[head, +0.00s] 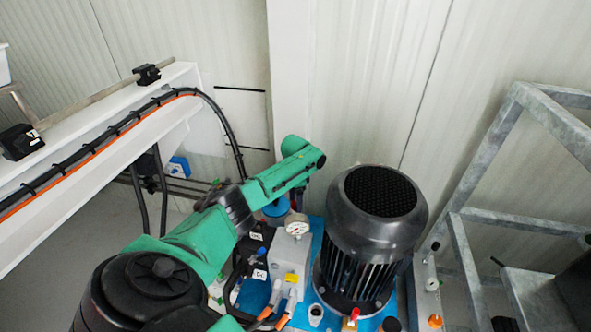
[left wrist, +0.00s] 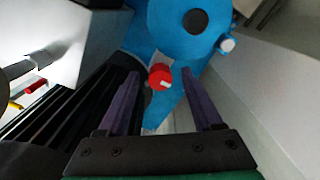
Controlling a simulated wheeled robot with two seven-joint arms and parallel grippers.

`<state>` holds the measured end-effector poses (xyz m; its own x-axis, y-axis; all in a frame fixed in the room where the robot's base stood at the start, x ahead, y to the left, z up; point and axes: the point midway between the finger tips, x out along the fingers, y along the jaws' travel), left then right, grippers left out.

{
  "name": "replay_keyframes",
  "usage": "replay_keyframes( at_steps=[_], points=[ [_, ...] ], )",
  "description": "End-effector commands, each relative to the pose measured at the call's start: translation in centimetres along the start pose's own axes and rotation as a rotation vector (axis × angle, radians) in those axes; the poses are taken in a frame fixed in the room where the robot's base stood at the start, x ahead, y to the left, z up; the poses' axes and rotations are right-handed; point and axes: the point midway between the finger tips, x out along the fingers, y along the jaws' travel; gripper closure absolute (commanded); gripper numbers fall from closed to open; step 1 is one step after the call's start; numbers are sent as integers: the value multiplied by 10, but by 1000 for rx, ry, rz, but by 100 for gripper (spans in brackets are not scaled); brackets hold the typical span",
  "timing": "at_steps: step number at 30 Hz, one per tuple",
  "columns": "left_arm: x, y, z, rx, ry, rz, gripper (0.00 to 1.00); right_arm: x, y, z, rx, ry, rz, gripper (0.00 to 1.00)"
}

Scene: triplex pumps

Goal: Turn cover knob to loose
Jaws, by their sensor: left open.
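A red knob (left wrist: 159,78) with a small pale mark on its face shows in the left wrist view, against a blue housing (left wrist: 165,25). I take it to be the cover knob. My left gripper (left wrist: 160,73) is open, with its two purple fingers pointing toward the knob, one on each side of it in the picture. I cannot tell how far the fingertips are from it, and nothing is held. In the head view my green left arm reaches behind the pump unit. Its fingers and the knob are hidden there. My right gripper is in neither view.
A black finned motor (head: 369,240) stands right of my arm, with a pressure gauge (head: 297,225) beside it. A white beam (head: 100,140) with cables runs at the left. A grey metal frame (head: 465,250) stands at the right. A wall closes the back.

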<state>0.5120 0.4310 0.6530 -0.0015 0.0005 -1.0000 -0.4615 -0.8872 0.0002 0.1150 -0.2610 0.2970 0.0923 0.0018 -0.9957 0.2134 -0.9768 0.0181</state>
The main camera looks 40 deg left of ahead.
Motion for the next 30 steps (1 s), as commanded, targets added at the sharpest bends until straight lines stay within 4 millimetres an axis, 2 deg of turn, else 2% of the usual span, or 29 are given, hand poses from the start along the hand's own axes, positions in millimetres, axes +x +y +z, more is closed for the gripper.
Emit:
replay_keyframes(
  at_steps=[3,4,6,9,20,30],
  points=[
    [-1,0,0,0,0,0,33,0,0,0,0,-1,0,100],
    [-1,0,0,0,0,0,41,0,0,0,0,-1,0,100],
    [-1,0,0,0,0,0,68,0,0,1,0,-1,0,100],
    [-1,0,0,0,0,0,100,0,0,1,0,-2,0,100],
    [-2,1,-1,-34,1,2,100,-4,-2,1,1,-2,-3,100],
    [-4,1,-1,-234,2,3,100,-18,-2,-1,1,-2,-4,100]
  ],
)
